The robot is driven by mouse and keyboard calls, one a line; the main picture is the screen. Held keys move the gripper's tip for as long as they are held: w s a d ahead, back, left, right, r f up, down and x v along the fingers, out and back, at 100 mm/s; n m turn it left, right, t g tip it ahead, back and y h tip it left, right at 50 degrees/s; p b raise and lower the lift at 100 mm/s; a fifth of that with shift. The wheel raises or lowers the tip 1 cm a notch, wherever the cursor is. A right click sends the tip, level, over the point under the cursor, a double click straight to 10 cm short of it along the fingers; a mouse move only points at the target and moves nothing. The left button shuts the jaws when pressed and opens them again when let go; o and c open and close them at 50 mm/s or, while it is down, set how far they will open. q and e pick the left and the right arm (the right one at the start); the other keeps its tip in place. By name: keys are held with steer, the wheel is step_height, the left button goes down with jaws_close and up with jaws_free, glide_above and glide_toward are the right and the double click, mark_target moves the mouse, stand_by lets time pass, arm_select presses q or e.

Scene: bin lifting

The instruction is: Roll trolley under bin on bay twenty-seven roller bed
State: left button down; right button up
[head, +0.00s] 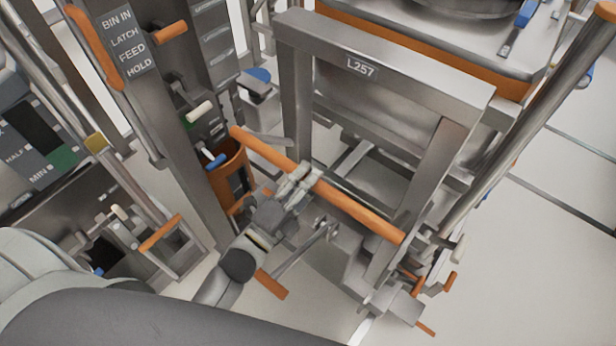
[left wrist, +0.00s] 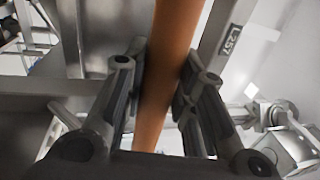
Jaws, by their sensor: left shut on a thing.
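A grey steel frame marked L257 (head: 385,62), which looks like the trolley, stands right of centre in the head view. An orange handle bar (head: 362,210) crosses its near side at a slant. My left gripper (head: 306,180) is shut around this bar near its middle. In the left wrist view the bar (left wrist: 173,60) runs between the two fingers (left wrist: 163,95), and the L257 plate shows at upper right. I cannot make out the bin or the roller bed for certain, nor a bay twenty-seven label. My right gripper cannot be made out.
A steel post with a sign (head: 124,42) reading BIN IN, LATCH, FEED, HOLD stands left of the frame. An orange container (head: 229,172) is close beside the bar's left end. A steel bench (head: 450,48) stands behind. Pale floor (head: 540,250) is open at right.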

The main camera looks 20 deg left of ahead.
arm_select(q)
steer(key=shift+s+a+f, duration=0.15)
steer(key=shift+s+f, duration=0.1)
steer(key=shift+s, duration=0.2)
steer(key=shift+s+a+r, duration=0.15)
steer(key=shift+s+a, duration=0.05)
steer(key=shift+s, duration=0.35)
steer(key=c, duration=1.5)
jaws_free()
steer(key=shift+s, duration=0.1)
steer(key=shift+c, duration=0.2)
steer(key=o, duration=0.4)
steer(key=shift+w, duration=0.3)
steer(key=v, duration=1.2)
steer(key=shift+d, duration=0.1)
